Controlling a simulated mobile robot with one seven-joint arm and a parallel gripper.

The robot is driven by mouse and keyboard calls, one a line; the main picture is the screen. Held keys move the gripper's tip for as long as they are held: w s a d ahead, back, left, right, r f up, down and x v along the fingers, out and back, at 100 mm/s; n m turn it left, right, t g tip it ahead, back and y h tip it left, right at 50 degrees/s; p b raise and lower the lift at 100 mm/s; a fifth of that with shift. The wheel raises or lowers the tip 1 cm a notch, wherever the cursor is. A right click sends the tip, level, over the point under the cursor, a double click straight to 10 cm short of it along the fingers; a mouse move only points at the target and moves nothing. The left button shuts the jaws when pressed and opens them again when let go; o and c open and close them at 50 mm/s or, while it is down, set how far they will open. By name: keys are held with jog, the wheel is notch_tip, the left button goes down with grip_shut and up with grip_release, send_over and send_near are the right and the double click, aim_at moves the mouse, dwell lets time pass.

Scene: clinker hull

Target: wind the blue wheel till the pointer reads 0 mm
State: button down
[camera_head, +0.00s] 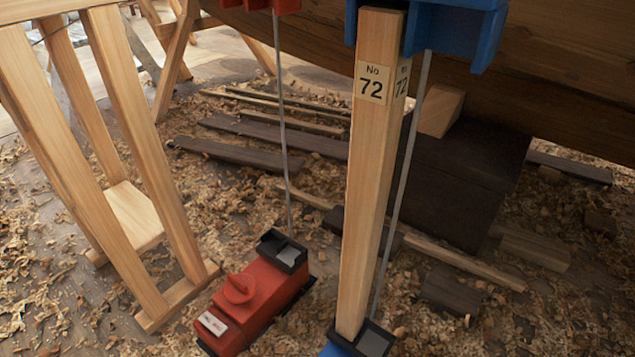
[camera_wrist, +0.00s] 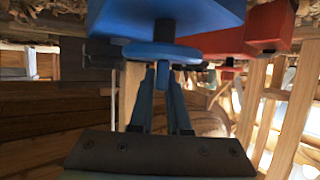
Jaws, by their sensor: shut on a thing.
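The blue wheel (camera_wrist: 150,50) is a flat disc on a short dark shaft under a blue housing (camera_wrist: 160,14) in the wrist view. A small blue handle (camera_wrist: 163,76) sticks out from it. My gripper (camera_wrist: 163,84) is shut on this handle, one finger on each side. In the head view a blue unit (camera_head: 335,350) shows only at the bottom edge, mostly cut off at the foot of a wooden post, and a blue bracket (camera_head: 455,25) sits at the top. My gripper, the blue wheel, the pointer and its scale do not show in the head view.
A red unit (camera_head: 255,300) with a red wheel (camera_head: 239,288) stands left of the wooden post (camera_head: 368,190) marked 72. Thin rods run up from both units to brackets under the hull (camera_head: 570,90). A wooden trestle (camera_head: 130,150) stands at left. Shavings and planks litter the floor.

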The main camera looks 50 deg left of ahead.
jog(key=c, duration=0.9)
grip_release()
jog(key=p+v, duration=0.3)
jog(key=v, duration=1)
